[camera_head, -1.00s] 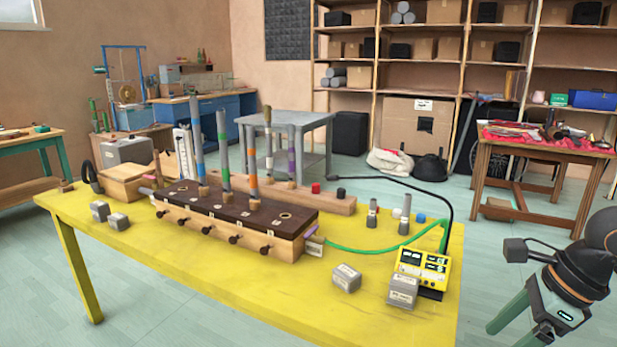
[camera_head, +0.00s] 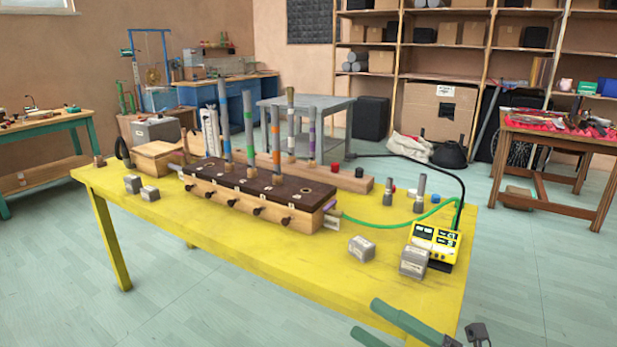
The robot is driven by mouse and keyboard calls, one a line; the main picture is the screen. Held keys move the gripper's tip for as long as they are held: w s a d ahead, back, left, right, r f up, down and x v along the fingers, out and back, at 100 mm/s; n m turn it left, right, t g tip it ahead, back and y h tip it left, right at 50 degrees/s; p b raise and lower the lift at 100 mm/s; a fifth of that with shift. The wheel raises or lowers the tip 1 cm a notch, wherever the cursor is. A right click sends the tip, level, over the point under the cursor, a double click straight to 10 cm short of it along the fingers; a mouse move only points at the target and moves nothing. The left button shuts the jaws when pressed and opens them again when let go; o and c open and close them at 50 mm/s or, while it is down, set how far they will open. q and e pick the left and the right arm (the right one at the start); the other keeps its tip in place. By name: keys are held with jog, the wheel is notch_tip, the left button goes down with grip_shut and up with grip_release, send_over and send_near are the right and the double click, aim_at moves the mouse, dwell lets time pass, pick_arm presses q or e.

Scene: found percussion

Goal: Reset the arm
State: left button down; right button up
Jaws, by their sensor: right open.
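My right gripper (camera_head: 362,320) shows at the bottom of the picture, right of centre. Its two green fingers are apart, with nothing seen between them. They overlap the near right part of the yellow table (camera_head: 300,285) in the picture; I cannot tell their height above it. Most of the gripper body and arm is cut off by the lower edge. My left gripper is not in view.
On the table stand a wooden block with a dark top (camera_head: 262,185) and several upright tubes, a yellow meter (camera_head: 435,238) with a green hose, and several small grey blocks (camera_head: 361,249). A wooden table (camera_head: 560,135) stands right.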

jog(key=w+d+f+m+t+h, duration=0.1)
jog(key=d+f+m+t+h, duration=0.2)
jog(key=f+m+h, duration=0.45)
jog(key=d+f+m+t+h, duration=0.2)
jog(key=f+m+t+h, duration=0.25)
jog(key=f+m, duration=0.6)
jog(key=s+f+m+g+h, duration=0.4)
jog(key=s+f+m+g, duration=0.6)
jog(key=s+f, duration=0.45)
pick_arm(q)
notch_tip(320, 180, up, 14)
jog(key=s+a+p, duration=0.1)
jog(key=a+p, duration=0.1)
jog(key=p, duration=1.6)
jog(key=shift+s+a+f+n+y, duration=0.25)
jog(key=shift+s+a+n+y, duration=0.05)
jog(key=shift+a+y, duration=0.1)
pick_arm(e)
notch_tip(320, 180, up, 13)
jog(key=d+m+t, duration=0.1)
jog(key=shift+d+h, duration=0.3)
jog(key=shift+d, duration=0.05)
jog(key=shift+s+r+t, duration=0.1)
jog(key=shift+t, duration=0.15)
